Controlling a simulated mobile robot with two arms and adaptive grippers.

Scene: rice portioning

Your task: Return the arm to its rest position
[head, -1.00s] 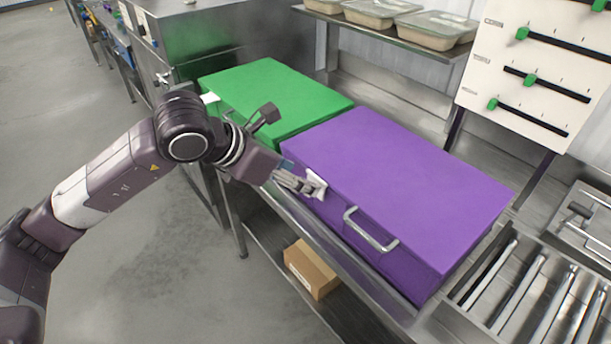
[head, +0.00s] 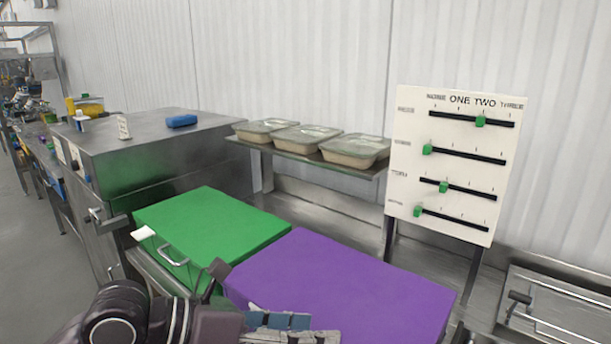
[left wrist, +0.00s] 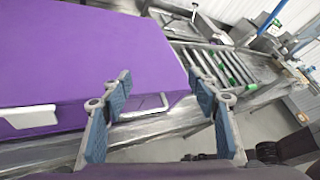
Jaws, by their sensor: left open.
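My left arm comes in at the bottom of the head view. Its gripper (head: 290,324) is at the lower picture edge, in front of the near side of the purple box (head: 350,282). The left wrist view shows the same gripper (left wrist: 160,92) with its blue-padded fingers spread apart and nothing between them. Beyond the fingers lie the purple box (left wrist: 90,50) and its metal handle (left wrist: 150,108). I cannot tell the exact gap to the box. My right gripper is not in view.
A green box (head: 210,228) with a handle stands left of the purple one. A steel cabinet (head: 160,150) is behind it. Lidded trays (head: 352,150) sit on a shelf. A panel with green sliders (head: 455,160) stands at right. A roller conveyor (left wrist: 215,65) lies beyond the purple box.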

